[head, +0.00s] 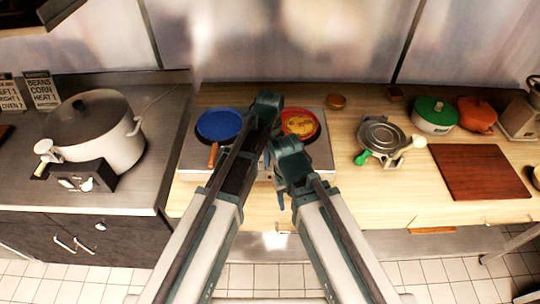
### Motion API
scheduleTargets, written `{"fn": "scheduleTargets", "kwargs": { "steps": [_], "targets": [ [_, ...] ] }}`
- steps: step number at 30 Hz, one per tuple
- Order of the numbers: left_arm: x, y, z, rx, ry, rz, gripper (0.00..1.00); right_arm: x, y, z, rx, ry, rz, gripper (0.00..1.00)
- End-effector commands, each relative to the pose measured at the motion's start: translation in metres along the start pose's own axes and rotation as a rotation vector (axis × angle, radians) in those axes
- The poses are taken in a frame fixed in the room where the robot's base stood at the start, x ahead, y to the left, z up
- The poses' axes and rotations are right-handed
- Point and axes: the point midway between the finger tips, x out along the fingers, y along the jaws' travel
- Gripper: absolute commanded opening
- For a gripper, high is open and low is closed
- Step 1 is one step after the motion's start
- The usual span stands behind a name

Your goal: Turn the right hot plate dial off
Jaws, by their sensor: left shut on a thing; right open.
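The hot plate (197,157) is a grey twin-burner unit on the wooden counter, behind my arms. A blue pan (219,124) sits on its left burner and a red pan (314,133) with yellow food (301,124) on its right burner. The right dial cannot be made out; my arms cover the middle of the hot plate's front. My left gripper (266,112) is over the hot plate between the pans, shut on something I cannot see. My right gripper (279,178) is open, lower, near the hot plate's front; its fingertips are partly hidden.
A large lidded pot (117,150) stands on the dark counter at left. To the right are a metal pan-like appliance (382,138), a green lidded pot (433,114), an orange pot (477,114) and a brown board (480,172). The wooden counter right of the hot plate has free room.

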Motion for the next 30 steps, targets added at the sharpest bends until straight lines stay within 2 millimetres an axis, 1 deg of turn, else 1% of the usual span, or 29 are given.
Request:
{"fn": "scheduleTargets", "kwargs": {
  "steps": [7,8,9,12,23,26,30],
  "targets": [
    [0.0,0.0,0.0,0.001,0.0,0.0,0.0,0.0,0.0,0.0,0.0,0.0,0.0,0.54],
    [0.0,0.0,0.0,0.001,0.0,0.0,0.47,0.0,0.0,0.0,0.0,0.0,0.0,0.54],
    [0.0,0.0,0.0,0.0,0.0,0.0,0.54,0.0,0.0,0.0,0.0,0.0,0.0,0.54],
    [0.0,0.0,0.0,0.0,0.0,0.0,0.71,0.0,0.0,0.0,0.0,0.0,0.0,0.54],
    [-0.002,0.0,0.0,-0.001,0.0,0.0,0.71,-0.002,0.0,0.0,0.0,0.0,0.0,0.54],
    [-0.005,0.0,0.0,-0.001,0.0,0.0,0.71,-0.005,0.001,0.0,0.0,0.0,0.0,0.54],
    [-0.016,0.0,0.0,-0.001,0.0,0.0,0.71,-0.016,0.002,0.001,-0.001,0.0,0.0,0.54]
  ]
}}
